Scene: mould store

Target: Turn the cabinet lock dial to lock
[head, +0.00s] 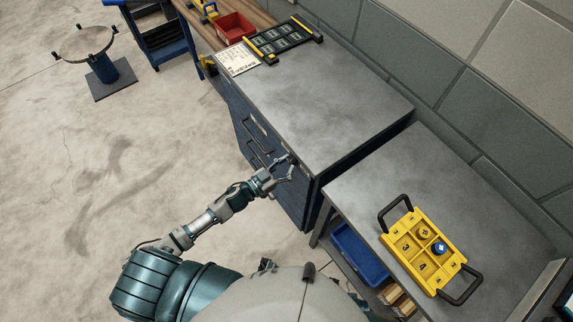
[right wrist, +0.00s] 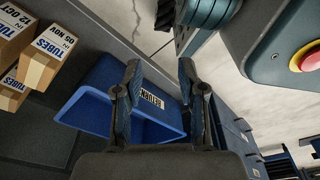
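The dark blue cabinet (head: 262,140) with a grey top (head: 325,98) stands in the middle of the head view, its drawer handles facing left. My left gripper (head: 288,167) is at the upper right part of the cabinet's front, beside the top edge. Its fingers look spread apart. I cannot make out the lock dial; it is too small or hidden by the gripper, so contact with it cannot be told. My right gripper (right wrist: 160,72) shows in the right wrist view, open and empty, above a blue bin (right wrist: 90,107).
A grey table (head: 475,185) at the right bears a yellow tray (head: 449,261) with black handles. Cardboard boxes (right wrist: 38,75) lie beside the blue bin. A red bin (head: 235,27) and a black rack (head: 284,40) stand at the back.

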